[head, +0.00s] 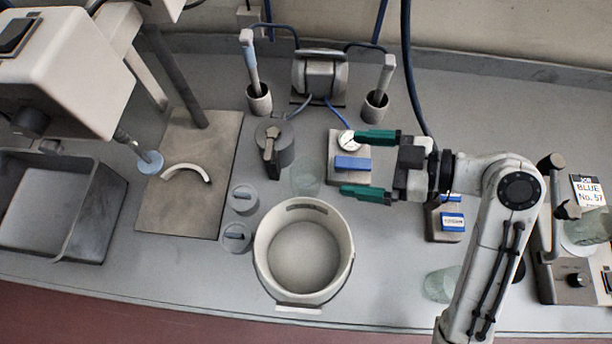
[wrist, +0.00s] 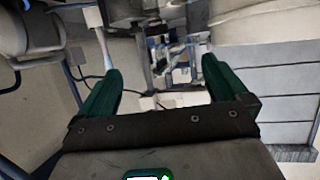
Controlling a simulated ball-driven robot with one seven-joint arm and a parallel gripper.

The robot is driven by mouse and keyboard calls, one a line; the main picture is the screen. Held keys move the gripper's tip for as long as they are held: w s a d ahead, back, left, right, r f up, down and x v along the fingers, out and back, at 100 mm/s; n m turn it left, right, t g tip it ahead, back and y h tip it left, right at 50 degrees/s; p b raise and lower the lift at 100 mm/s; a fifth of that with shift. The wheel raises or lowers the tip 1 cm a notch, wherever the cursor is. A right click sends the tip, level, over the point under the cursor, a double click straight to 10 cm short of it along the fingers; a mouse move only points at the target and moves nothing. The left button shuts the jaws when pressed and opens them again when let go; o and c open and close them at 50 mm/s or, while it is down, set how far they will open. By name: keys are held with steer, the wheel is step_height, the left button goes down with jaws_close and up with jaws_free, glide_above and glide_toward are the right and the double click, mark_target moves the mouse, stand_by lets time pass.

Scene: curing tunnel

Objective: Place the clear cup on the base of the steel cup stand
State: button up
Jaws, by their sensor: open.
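Several clear cups show in the head view. A faint clear cup (head: 305,180) stands behind the white bucket. A greenish clear cup (head: 438,286) is at the front, left of my lower arm. Another clear cup (head: 583,230) is at the control box on the far right. I cannot tell which one the task means. I cannot identify the steel cup stand with certainty. My gripper (head: 370,165) is open and empty, its green fingers pointing left near the grey gauge box (head: 338,172). In the wrist view nothing is between the fingers (wrist: 160,80).
The white bucket (head: 345,245) stands front centre. Small lidded pots (head: 237,238) and a grey pot with a handle (head: 285,152) are to its left. A flat plate (head: 190,215) bears a curved white piece. The control box (head: 562,265) has knobs. Bench front between bucket and arm is partly clear.

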step_height(320, 180, down, 2)
steer(key=b, duration=0.6)
glide_toward(291, 171)
steer(key=x, duration=0.2)
steer(key=p+x, duration=0.1)
steer(key=x, duration=0.1)
steer(key=f+x, duration=0.1)
steer(key=x, duration=0.1)
steer(key=shift+w+f+p, duration=0.15)
steer(key=shift+w+p, duration=0.2)
steer(key=shift+p, duration=0.05)
steer(key=shift+w+a+f, duration=0.15)
steer(key=shift+a+f, duration=0.1)
steer(key=shift+a, duration=0.1)
steer(key=shift+c, duration=0.5)
steer(key=c, duration=1)
